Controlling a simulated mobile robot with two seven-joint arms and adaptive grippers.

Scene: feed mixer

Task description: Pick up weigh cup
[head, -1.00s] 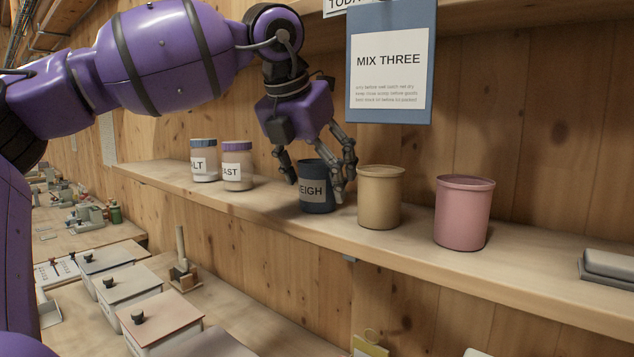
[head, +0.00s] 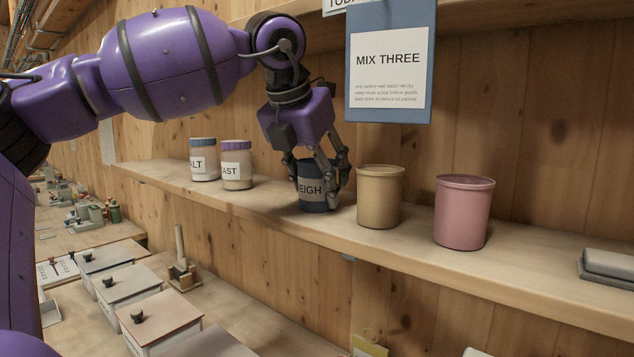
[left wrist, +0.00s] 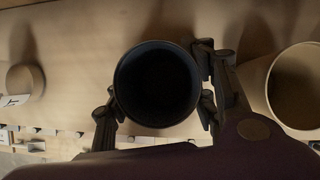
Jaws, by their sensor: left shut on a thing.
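The weigh cup (head: 312,192) is a dark blue cup with a grey label, of which "EIGH" can be read. It stands upright on the wooden shelf in the head view. My left gripper (head: 322,180) reaches down around it from above, with its fingers shut on the cup's sides. In the left wrist view the cup (left wrist: 157,84) shows from above as a dark round opening, with fingers touching it on the left and right. My right gripper is not in view.
A tan canister (head: 380,198) stands close to the right of the cup, then a pink canister (head: 463,213). Two labelled jars, one blue-lidded (head: 203,160) and one purple-lidded (head: 237,165), stand to the left. A "MIX THREE" board (head: 390,65) hangs above the shelf (head: 400,248).

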